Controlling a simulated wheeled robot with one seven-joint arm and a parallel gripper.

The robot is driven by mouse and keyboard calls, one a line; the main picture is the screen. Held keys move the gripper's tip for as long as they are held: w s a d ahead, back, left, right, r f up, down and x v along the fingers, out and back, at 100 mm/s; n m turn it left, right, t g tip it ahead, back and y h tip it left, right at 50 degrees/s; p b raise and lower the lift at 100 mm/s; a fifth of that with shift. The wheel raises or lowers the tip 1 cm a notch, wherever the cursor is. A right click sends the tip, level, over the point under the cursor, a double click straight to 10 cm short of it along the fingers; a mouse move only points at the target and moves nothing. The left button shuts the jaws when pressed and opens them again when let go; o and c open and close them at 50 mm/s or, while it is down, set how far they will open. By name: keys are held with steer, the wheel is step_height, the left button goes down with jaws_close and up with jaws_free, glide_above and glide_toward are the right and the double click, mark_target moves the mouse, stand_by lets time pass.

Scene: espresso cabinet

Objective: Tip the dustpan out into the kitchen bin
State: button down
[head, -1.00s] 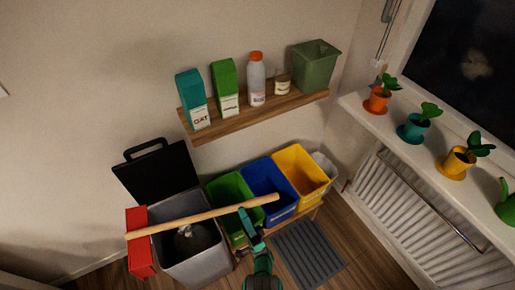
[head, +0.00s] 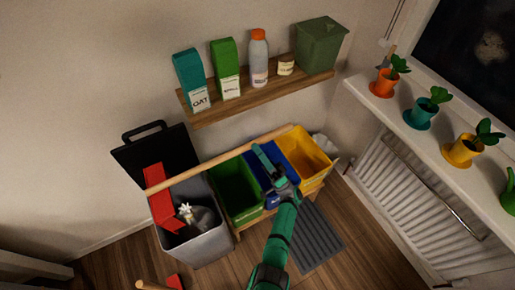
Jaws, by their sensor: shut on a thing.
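The red dustpan (head: 158,200) has a long wooden handle (head: 215,160). My gripper (head: 262,154) is shut on this handle toward its right end, in front of the coloured bins. The pan is tilted steeply, with its lower part inside the mouth of the grey kitchen bin (head: 198,251). The bin's black lid (head: 153,158) stands open at the back. A small pale thing (head: 187,211) shows beside the pan at the bin's mouth, over dark contents; I cannot tell whether it is falling or resting there.
Green (head: 234,193), blue (head: 272,201) and yellow (head: 313,170) bins stand to the right. A grey mat (head: 317,240) lies on the floor. Another wooden stick (head: 150,285) and a red piece (head: 174,282) show at the bottom edge.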

steer(key=shift+s+a+r+n+g+h, duration=0.65)
steer(key=shift+s+a+r+n+g, duration=1.4)
steer(key=shift+a+r, duration=3.55)
steer(key=shift+s+a+r+n+g+h, duration=0.6)
steer(key=shift+s+a+r+n+g, duration=1.45)
steer(key=shift+a+r, duration=3.6)
steer(key=shift+s+a+r+n+g+h, duration=0.65)
steer(key=shift+s+a+r+n+g, duration=1.5)
steer(key=shift+r, duration=5.95)
steer(key=s+a+r+n+h, duration=0.2)
steer(key=s+a, duration=0.2)
steer(key=a, duration=0.7)
steer(key=s+a+r+n+h, duration=0.2)
steer(key=s+a, duration=0.3)
steer(key=a, duration=0.6)
steer(key=shift+s+r+h, duration=0.3)
steer(key=shift+r+h, duration=0.2)
steer(key=shift+r, duration=0.1)
